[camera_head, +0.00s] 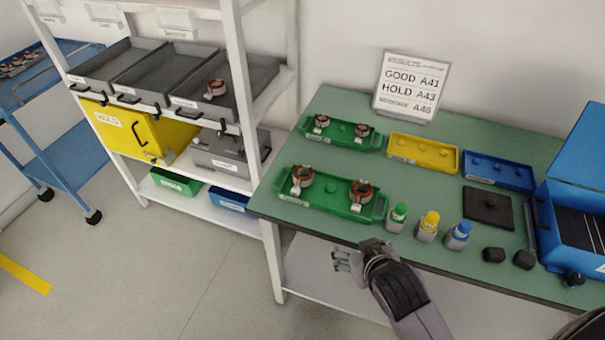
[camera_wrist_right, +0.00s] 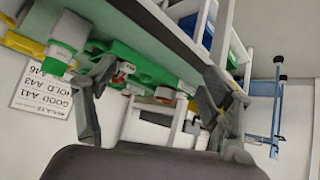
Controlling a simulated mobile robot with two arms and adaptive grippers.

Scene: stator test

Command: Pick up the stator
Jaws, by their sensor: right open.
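Stators, copper-red rings with white parts, sit in two green trays on the table. The near green tray (camera_head: 331,202) holds one stator (camera_head: 302,177) at its left and another (camera_head: 361,193) at its right. The far green tray (camera_head: 341,136) holds two smaller-looking ones (camera_head: 322,121). One more stator (camera_head: 216,88) lies in a grey shelf bin. My right gripper (camera_head: 343,258) is open and empty, in front of the table's front edge, below the near tray. In the right wrist view its fingers (camera_wrist_right: 160,95) are spread, with a green tray beyond. My left gripper is not in view.
Green, yellow and blue-capped bottles (camera_head: 428,227) stand along the table's front edge, right of the near tray. Yellow (camera_head: 423,154) and blue (camera_head: 499,171) trays, a black pad (camera_head: 488,208) and a blue case (camera_head: 575,225) are farther right. A sign (camera_head: 409,87) stands behind. A shelf rack (camera_head: 250,120) adjoins at left.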

